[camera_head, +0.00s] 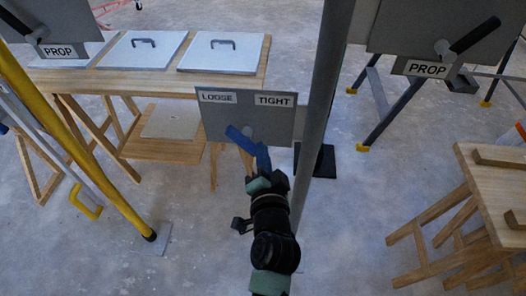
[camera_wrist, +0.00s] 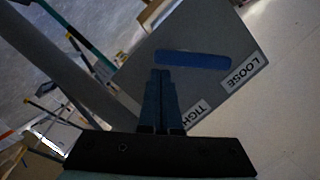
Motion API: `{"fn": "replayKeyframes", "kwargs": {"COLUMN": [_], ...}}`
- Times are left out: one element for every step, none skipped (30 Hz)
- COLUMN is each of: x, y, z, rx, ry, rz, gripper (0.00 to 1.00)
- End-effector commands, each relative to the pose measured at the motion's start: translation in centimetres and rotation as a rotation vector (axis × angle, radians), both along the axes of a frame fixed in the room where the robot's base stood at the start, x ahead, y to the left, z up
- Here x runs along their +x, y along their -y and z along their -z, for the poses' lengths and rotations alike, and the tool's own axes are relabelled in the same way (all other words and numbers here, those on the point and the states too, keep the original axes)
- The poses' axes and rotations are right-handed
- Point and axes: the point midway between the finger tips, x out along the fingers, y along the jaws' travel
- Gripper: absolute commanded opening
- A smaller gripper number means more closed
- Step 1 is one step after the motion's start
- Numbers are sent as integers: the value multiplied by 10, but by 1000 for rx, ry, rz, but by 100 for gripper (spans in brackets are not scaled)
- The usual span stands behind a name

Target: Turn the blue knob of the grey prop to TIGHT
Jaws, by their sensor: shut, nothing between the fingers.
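The grey prop (camera_head: 325,90) is a tall post with a grey plate (camera_head: 222,117) beside it. The plate carries a LOOSE label (camera_head: 217,97) at left and a TIGHT label (camera_head: 275,100) at right. The blue knob (camera_head: 238,138) is a bar whose upper end points up-left, toward the LOOSE side. In the wrist view the knob (camera_wrist: 195,60) has one end near the LOOSE label (camera_wrist: 243,73); the TIGHT label (camera_wrist: 195,112) is partly hidden by my fingers. My gripper (camera_head: 262,150) is shut and empty, its fingertips (camera_wrist: 160,74) close to the knob's other end. I cannot tell whether they touch.
A wooden table (camera_head: 170,78) with white panels (camera_head: 222,52) stands behind at left. A yellow prop (camera_head: 75,115) leans at left. Signs marked PROP hang at upper left (camera_head: 57,52) and upper right (camera_head: 427,69). A wooden bench (camera_head: 480,190) stands at right.

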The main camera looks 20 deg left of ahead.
Motion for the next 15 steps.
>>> {"fn": "replayKeyframes", "kwargs": {"x": [0, 0, 0, 0, 0, 0, 0, 0, 0, 0, 0, 0, 0, 0, 0], "y": [0, 0, 0, 0, 0, 0, 0, 0, 0, 0, 1, 1, 1, 0, 1], "z": [0, 0, 0, 0, 0, 0, 0, 0, 1, 1, 1, 2, 3, 3, 3], "rx": [0, 0, 0, 0, 0, 1, 1, 3, 6, 10, 15, 24, 33, 40, 47], "ry": [0, 0, 0, 0, 0, 0, 0, -1, -2, -3, -5, -7, -9, -11, -14], "rz": [0, 0, 0, 0, 0, 0, 0, 0, 0, 0, 0, 1, 1, 1, 1], "gripper": [0, 0, 0, 0, 0, 0, 0, 0, 0, 0, 0, 0, 0, 0, 0]}}
